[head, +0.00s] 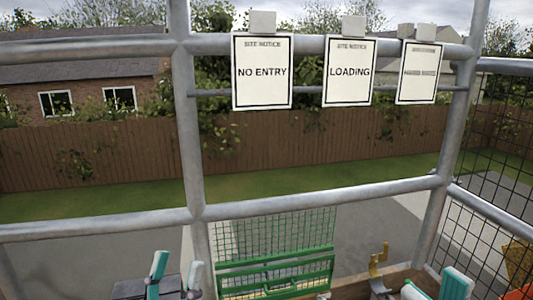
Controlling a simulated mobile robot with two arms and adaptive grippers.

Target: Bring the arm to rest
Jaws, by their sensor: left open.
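My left gripper (176,270) is at the bottom left of the head view. Its two teal-and-white fingers point up and stand apart, with nothing seen between them. My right gripper (434,285) is at the bottom right, cut off by the lower edge. Its two fingers also stand apart, and I see nothing held between them. Both grippers are low in the view, apart from each other, on either side of a green mesh rack.
A grey tube scaffold rail (320,200) crosses in front, with uprights left and right. Notices hang from the upper rail, including a NO ENTRY sign (262,72) and a LOADING sign (348,70). The green mesh rack (275,270) and a yellow bracket (378,262) stand low.

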